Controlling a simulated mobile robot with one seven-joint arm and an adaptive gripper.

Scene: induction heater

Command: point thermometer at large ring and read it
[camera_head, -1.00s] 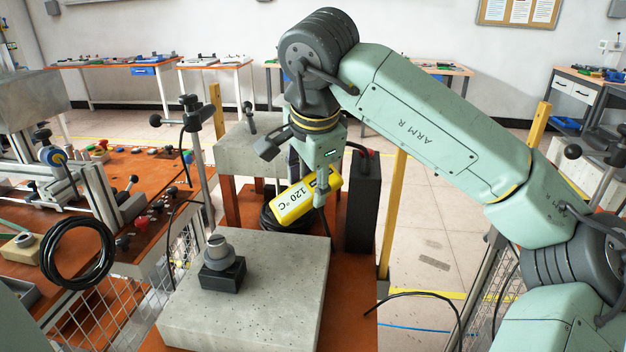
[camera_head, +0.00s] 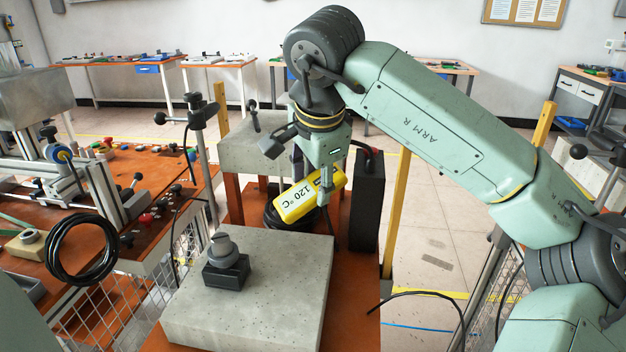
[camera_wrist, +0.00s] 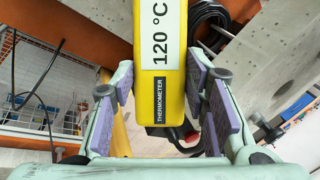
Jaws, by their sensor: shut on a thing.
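The yellow thermometer (camera_head: 308,197) is held by my gripper (camera_head: 324,182), above and behind the stone slab. Its white label reads 120 °C. In the wrist view the thermometer (camera_wrist: 160,85) lies between my purple-padded fingers, with the word THERMOMETER on a black strip. My gripper is shut on it. A grey stepped round piece (camera_head: 223,249) sits on a dark block (camera_head: 226,272) on the slab, left of and nearer than the thermometer. I cannot tell whether this piece is the large ring.
The pale stone slab (camera_head: 275,300) is mostly bare. A black box (camera_head: 368,200) stands close right of my gripper, beside a yellow post (camera_head: 397,210). A black cable coil (camera_head: 82,248) hangs at the left bench. A second stone block (camera_head: 250,148) stands behind.

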